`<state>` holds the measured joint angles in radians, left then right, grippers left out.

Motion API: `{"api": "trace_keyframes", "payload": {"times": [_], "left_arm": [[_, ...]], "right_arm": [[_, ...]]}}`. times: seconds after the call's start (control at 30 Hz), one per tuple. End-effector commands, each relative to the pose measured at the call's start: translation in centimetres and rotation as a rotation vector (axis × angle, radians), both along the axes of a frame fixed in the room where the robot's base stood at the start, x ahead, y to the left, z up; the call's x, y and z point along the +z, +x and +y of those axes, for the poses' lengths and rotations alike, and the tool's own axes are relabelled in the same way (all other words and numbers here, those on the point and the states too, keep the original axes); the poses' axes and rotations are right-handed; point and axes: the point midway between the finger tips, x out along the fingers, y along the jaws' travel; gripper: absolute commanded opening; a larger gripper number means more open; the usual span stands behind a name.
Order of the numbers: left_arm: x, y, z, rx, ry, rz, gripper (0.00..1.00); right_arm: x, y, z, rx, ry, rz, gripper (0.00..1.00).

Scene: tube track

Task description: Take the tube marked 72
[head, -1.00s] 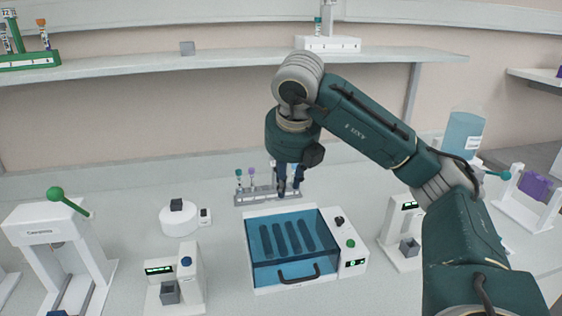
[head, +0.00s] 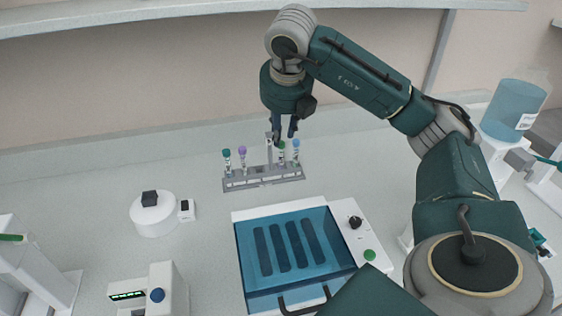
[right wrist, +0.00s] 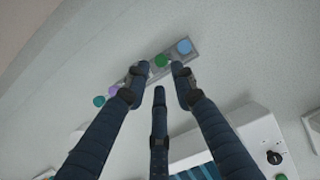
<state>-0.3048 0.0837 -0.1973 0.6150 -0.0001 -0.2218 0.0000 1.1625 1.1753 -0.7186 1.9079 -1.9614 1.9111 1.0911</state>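A grey rack (head: 262,179) stands on the bench behind the blue-lidded device. It holds upright tubes: a teal-capped tube (head: 227,160), a purple-capped tube (head: 242,158), a green-capped tube (head: 281,152) and a blue-capped tube (head: 296,150). Their labels are too small to read, so I cannot tell which is 72. My right gripper (head: 284,131) is over the rack's right part, fingers apart and empty. In the right wrist view my right gripper (right wrist: 158,76) has its fingertips near the green cap (right wrist: 160,60), with the blue cap (right wrist: 184,46) beyond. My left gripper is not in view.
A device with a blue lid (head: 290,255) and handle stands in front of the rack. A round white device (head: 153,218) is at left, with a small white instrument (head: 150,295) below it. A blue bottle (head: 514,112) is at right. A shelf (head: 150,12) runs above.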

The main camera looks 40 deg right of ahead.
Motion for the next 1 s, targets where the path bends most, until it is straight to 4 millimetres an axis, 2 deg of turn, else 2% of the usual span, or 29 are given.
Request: {"api": "trace_keyframes", "payload": {"times": [0.17,0.43,0.7,0.77,0.8,0.83,1.0], "left_arm": [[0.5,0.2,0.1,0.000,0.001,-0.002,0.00],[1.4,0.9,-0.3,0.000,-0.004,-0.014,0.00],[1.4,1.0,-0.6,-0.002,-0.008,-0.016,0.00],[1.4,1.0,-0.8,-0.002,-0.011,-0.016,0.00],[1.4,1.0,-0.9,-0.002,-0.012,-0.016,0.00],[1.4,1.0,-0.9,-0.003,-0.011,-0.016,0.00],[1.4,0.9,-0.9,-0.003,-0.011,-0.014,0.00]], "right_arm": [[-1.4,0.2,-0.5,-0.003,-0.002,0.005,0.25],[-5.0,1.2,-1.4,-0.002,0.001,0.009,0.25],[-5.3,1.4,-1.4,-0.001,0.000,0.004,0.25],[-5.3,1.4,-1.5,-0.002,0.000,0.002,0.15],[-5.3,1.4,-1.4,-0.002,-0.001,0.002,0.07],[-5.2,1.5,-1.5,-0.001,0.000,0.001,0.04],[-5.2,1.5,-1.5,-0.001,0.000,0.000,0.03]]}}
